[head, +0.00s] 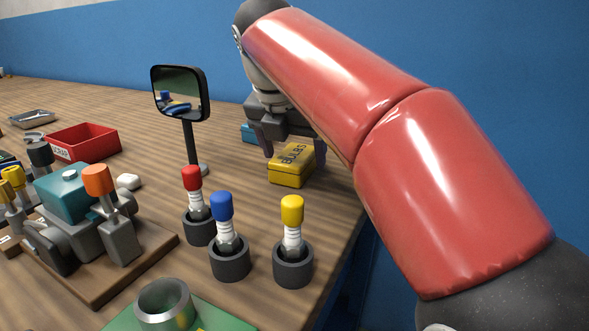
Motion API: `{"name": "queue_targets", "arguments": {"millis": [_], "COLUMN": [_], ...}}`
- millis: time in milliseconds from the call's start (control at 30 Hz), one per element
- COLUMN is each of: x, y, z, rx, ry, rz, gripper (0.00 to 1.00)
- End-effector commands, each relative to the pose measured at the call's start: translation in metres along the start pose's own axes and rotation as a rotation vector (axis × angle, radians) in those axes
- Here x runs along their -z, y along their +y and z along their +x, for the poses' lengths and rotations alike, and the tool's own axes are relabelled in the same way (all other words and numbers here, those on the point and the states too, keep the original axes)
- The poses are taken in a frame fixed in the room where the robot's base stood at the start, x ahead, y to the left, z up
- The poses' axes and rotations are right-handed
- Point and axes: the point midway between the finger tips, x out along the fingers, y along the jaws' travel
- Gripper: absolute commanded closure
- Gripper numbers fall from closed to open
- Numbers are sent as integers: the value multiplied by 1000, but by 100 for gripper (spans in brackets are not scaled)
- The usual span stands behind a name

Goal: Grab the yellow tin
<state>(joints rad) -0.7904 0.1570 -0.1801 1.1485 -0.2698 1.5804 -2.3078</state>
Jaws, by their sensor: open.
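The yellow tin (289,173) is a small box with dark lettering on its lid. It sits on the wooden bench near the bench's right edge. My gripper (293,150) is just above and behind it in the picture, pointing down. The jaws are open, with one finger to the left of the tin and the other at its right. The tin rests on the bench. I cannot tell whether the fingers touch it. My red arm covers part of the gripper and the space behind it.
A mirror on a stand (181,97) stands left of the tin. Red (198,210), blue (228,240) and yellow-capped plugs (292,245) in dark cups stand in front. A red scrap bin (84,143) and a clamp device (85,215) are left. A blue item (248,132) lies behind.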

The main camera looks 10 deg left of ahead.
Motion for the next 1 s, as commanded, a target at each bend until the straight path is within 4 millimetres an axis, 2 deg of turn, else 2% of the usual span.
{"name": "queue_targets", "arguments": {"millis": [33, 167, 800, 867, 1000], "x": [1, 1, 1, 1, 1], "y": [0, 0, -1, -1, 0], "z": [10, 18, 21, 22, 22], "rx": [1, 0, -1, -1, -1], "ry": [1, 0, 0, 0, 0], "rz": [-1, 0, 1, 2, 1], "gripper": [22, 22, 22, 27, 45]}}
